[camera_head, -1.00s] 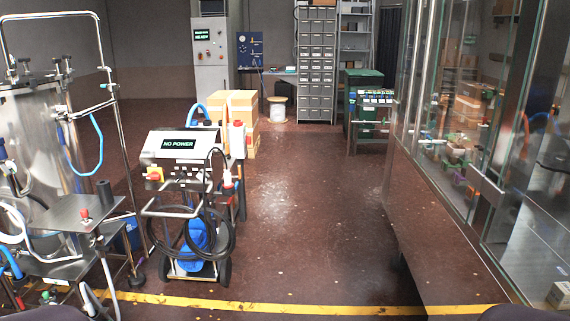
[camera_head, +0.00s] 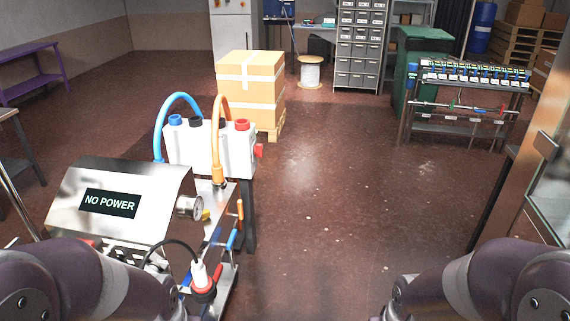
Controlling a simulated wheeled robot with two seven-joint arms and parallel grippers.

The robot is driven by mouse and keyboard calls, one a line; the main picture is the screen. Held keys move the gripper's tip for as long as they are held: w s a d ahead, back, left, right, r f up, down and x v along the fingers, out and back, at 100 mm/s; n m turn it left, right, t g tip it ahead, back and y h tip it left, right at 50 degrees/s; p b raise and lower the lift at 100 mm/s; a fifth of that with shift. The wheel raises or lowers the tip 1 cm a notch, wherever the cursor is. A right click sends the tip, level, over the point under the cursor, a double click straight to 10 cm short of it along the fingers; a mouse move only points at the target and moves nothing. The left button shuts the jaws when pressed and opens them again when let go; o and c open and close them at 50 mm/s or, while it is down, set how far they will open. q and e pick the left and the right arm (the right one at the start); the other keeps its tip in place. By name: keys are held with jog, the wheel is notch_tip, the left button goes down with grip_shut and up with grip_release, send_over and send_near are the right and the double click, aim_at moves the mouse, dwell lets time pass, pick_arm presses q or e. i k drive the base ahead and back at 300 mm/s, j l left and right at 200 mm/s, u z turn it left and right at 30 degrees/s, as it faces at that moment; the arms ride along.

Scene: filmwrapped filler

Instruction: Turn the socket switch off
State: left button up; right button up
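The steel machine's panel (camera_head: 110,203) reads "NO POWER". A white and red plug (camera_head: 202,281) on a black cable is at the machine's lower right. My arms show at the bottom left and bottom right. Neither of my grippers is in view.
Cardboard boxes (camera_head: 250,88) on a pallet stand behind the socket box. A green bin (camera_head: 421,58) and a rack of bottles (camera_head: 470,90) are at the back right. A glass-fronted steel cabinet (camera_head: 550,185) edges the right side. The floor (camera_head: 345,205) in the middle is clear.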

aim_at(258, 151)
jog(key=i+l+u, duration=0.15)
jog(key=i+l, duration=0.15)
jog(key=i, duration=0.25)
jog(key=i+l+u, duration=0.1)
jog(key=i+l, duration=0.3)
jog(key=i, duration=0.2)
jog(key=i+l+u, duration=0.2)
jog(key=i+l, duration=1.55)
jog(key=l, duration=0.15)
